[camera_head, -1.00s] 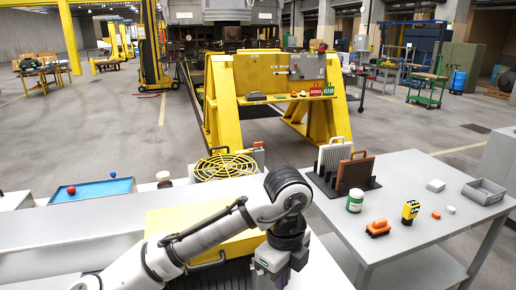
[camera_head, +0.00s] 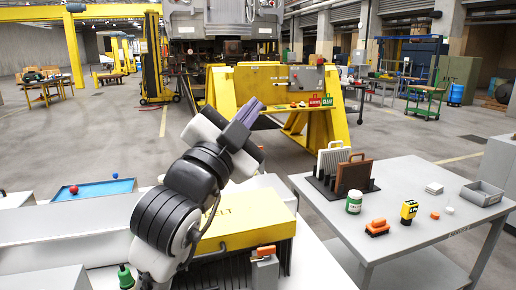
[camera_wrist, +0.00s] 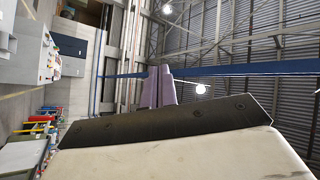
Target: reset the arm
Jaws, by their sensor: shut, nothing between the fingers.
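My gripper (camera_head: 252,108) is raised above the yellow-topped box, its purple fingers pointing up and away to the right in the head view. The fingers are together with nothing between them. In the wrist view the purple fingers (camera_wrist: 161,87) stand side by side against the roof beams and wall. My arm is folded, its dark wrist joints in front of the yellow-topped box (camera_head: 262,222).
On the right, a grey table (camera_head: 445,185) holds a rack with panels (camera_head: 343,175), a green-white jar (camera_head: 354,201), an orange tool (camera_head: 377,228), a yellow-black device (camera_head: 409,211) and a grey tray (camera_head: 482,193). A blue tray (camera_head: 105,188) is left. A yellow stand (camera_head: 225,95) is behind.

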